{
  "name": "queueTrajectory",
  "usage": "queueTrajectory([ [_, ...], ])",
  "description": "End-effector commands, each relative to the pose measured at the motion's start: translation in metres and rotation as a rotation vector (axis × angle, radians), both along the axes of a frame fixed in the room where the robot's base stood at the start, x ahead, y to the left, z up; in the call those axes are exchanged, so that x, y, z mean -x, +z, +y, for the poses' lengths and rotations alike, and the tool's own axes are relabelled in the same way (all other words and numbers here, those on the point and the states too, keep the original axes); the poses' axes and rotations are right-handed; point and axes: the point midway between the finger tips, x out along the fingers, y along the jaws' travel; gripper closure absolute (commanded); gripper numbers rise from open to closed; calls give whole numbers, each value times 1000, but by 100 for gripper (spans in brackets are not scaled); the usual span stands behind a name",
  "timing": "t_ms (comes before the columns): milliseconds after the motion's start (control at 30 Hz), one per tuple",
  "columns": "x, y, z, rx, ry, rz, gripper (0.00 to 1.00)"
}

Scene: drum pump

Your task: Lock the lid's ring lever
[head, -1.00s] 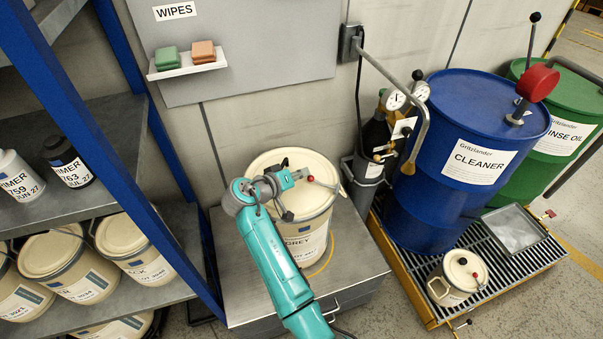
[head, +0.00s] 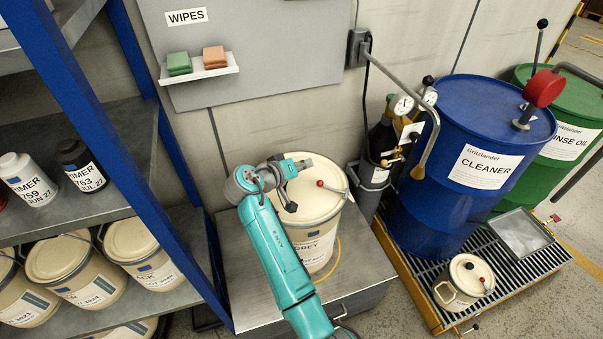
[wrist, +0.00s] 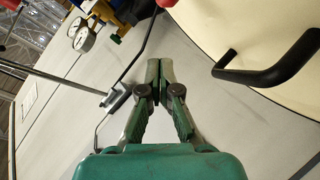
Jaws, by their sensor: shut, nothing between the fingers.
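The cream pail (head: 318,250) labelled GREY stands upright on a grey cabinet, with its cream lid (head: 300,175) on top. The ring lever, a thin rod with a red ball knob (head: 320,184), lies over the right part of the lid, its other end near the right rim. A red bit (wrist: 165,3) shows at the top edge of the wrist view. A black lid handle (wrist: 270,70) is at right there. My gripper (head: 305,163) is shut and empty above the lid's back part, apart from the knob. Its fingertips meet in the wrist view (wrist: 159,64).
A shelf with a blue post (head: 160,150) and several pails stands left. A gas bottle with gauges (head: 403,104) and a bent pipe stand close right of the pail. The blue drum (head: 460,215) and a small pail (head: 465,282) stand on a grate.

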Motion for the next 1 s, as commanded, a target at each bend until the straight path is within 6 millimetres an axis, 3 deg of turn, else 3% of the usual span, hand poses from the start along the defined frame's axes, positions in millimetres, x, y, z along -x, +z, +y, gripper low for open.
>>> queueTrajectory([
  [33, -5, 7, -3, -1, -3, -3, 100],
  [600, 56, 40, 54, 0, 1, -1, 100],
  [1000, 64, 44, 60, 0, -1, 0, 100],
])
